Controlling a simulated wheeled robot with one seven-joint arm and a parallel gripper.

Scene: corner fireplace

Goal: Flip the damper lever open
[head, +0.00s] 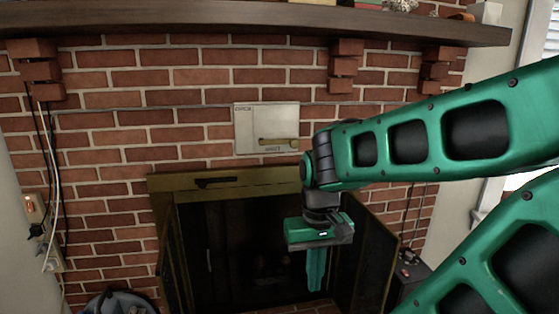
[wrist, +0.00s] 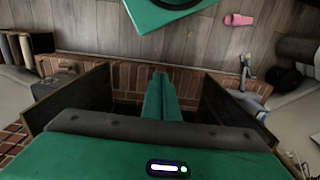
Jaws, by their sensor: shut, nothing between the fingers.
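The damper plate (head: 248,130) is a pale rectangular panel on the brick wall above the fireplace. Its brass lever (head: 277,141) lies level along the lower part of the plate, just above the small lower label; another small label is at the upper left. My gripper (head: 316,285) hangs with its fingers pointing down in front of the firebox, below and right of the lever and apart from it. Its green fingers (wrist: 160,97) are together and empty in the wrist view. The lever does not show in the wrist view.
The brass-framed fireplace (head: 225,183) has its dark doors swung out; one door (wrist: 80,98) shows in the wrist view. A wooden mantel (head: 250,22) runs above the plate. A pink object (wrist: 238,19) lies on the floor. The wall left of the plate is clear.

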